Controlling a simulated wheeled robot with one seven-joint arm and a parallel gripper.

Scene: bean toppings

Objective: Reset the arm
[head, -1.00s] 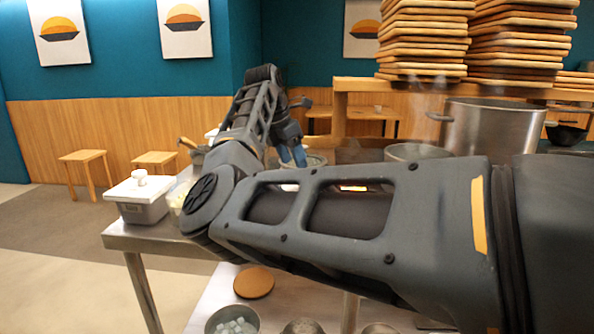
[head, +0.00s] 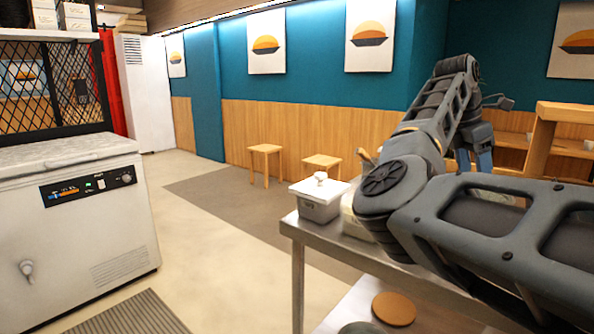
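My arm reaches in from the lower right of the head view and bends upward at the elbow over the metal table (head: 318,237). My gripper (head: 474,160) hangs down at the far end of the arm, with blue-grey fingers partly showing. The forearm and elbow cover part of it and whatever lies beneath it. I cannot tell whether the fingers are apart or closed, and nothing is clearly seen in them.
A lidded grey container (head: 320,207) stands on the table's left corner, next to my elbow. A round wooden board (head: 394,308) lies on the lower shelf. A white chest freezer (head: 75,240) stands at left. Two stools (head: 265,150) are by the wall. Open floor lies between.

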